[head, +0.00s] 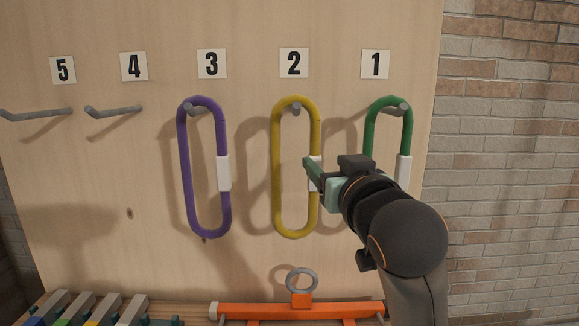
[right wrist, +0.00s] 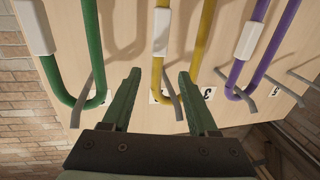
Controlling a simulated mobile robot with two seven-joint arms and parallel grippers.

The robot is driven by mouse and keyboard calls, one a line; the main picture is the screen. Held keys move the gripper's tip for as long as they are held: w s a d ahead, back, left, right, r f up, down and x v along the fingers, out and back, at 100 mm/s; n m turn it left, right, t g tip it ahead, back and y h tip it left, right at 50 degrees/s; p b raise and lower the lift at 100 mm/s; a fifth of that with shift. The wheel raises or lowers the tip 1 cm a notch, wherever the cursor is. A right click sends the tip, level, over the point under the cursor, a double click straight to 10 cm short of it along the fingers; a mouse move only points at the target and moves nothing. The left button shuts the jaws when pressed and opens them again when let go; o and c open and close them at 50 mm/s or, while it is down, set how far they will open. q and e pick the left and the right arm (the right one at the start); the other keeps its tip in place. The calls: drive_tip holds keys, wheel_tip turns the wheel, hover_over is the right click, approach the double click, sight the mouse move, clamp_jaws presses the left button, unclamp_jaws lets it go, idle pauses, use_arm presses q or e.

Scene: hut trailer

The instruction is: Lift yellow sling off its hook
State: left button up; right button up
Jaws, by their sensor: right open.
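The yellow sling (head: 278,170) is a long loop hanging on the hook (head: 296,108) under label 2 on a wooden board. A white sleeve (right wrist: 161,32) wraps part of its right strand. My right gripper (head: 312,172) is at that right strand, by the sleeve, and hides part of it in the head view. In the right wrist view, the picture is turned over and the open fingers (right wrist: 160,76) stand on either side of the yellow strand (right wrist: 158,75). I cannot tell whether either finger touches it. My left gripper is not in view.
A purple sling (head: 184,165) hangs on hook 3 and a green sling (head: 370,130) on hook 1, close on either side. Hooks 4 (head: 113,111) and 5 (head: 38,115) are empty. An orange bar with a ring (head: 300,311) lies below. A brick wall (head: 510,150) is at right.

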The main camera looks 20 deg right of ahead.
sight(315, 151)
drive_tip(key=w, duration=0.6)
drive_tip(key=shift+w+d+r, duration=0.15)
drive_tip(key=shift+w+d, duration=0.05)
drive_tip(key=shift+d, duration=0.05)
drive_tip(key=w, duration=0.2)
drive_tip(key=w+r+p, duration=0.1)
drive_tip(key=w, duration=0.2)
drive_tip(key=shift+d+p, duration=0.15)
drive_tip(key=shift+p, duration=0.15)
drive_tip(key=shift+w, duration=0.25)
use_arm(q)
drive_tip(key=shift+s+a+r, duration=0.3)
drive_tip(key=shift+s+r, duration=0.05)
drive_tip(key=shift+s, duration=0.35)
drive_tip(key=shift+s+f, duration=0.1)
use_arm(e)
clamp_jaws()
